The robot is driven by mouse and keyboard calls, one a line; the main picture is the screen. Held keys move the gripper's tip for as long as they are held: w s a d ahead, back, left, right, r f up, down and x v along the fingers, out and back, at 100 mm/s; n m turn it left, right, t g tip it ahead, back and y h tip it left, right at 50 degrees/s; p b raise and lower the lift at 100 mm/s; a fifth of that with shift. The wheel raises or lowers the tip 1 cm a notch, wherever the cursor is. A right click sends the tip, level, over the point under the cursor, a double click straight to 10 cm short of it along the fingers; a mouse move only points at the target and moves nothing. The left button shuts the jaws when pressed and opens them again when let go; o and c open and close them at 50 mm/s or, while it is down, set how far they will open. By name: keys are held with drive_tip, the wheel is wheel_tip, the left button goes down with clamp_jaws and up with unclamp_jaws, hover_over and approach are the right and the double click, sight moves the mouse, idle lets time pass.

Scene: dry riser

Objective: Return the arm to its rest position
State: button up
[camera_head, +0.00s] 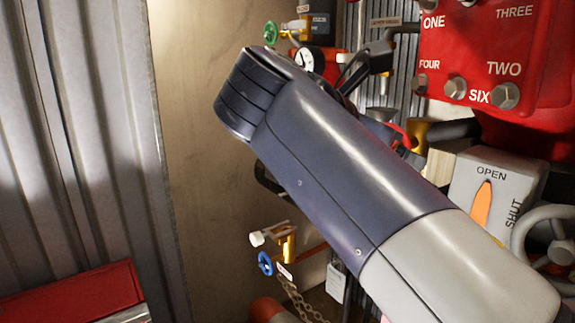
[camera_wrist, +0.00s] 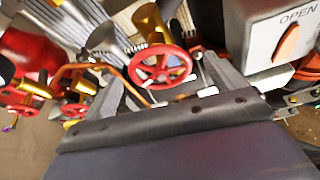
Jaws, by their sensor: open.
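My arm (camera_head: 345,175), dark blue-grey and pale grey, crosses the middle of the head view from lower right to upper left. It hides much of the pipework behind it. In the wrist view my gripper (camera_wrist: 172,80) is open, with one grey finger on each side. A red handwheel (camera_wrist: 161,66) shows between the fingers. I cannot tell how far beyond the fingertips it lies. No object is held.
A box marked OPEN and SHUT with an orange pointer (camera_head: 481,205) is right of my arm. A red panel with numbered bolts (camera_head: 480,50) is above it. Small valves with green (camera_head: 270,33) and blue (camera_head: 265,263) wheels are nearby. Corrugated metal (camera_head: 75,140) stands left.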

drive_tip(key=w+d+m+t+b, duration=0.1)
drive_tip(key=m+t+b, duration=0.1)
drive_tip(key=m, duration=0.3)
drive_tip(key=w+d+f+m+t+b, duration=0.1)
drive_tip(key=m+t+b, duration=0.1)
drive_tip(key=m, duration=0.3)
drive_tip(key=w+d+m+t+b, duration=0.1)
drive_tip(key=m+t+b, duration=0.2)
drive_tip(key=m, duration=0.2)
drive_tip(key=shift+w+d+f+m+t, duration=0.1)
drive_tip(key=shift+w+f+m+t, duration=0.05)
drive_tip(key=shift+m+t, duration=0.15)
idle(0.9)
idle(0.5)
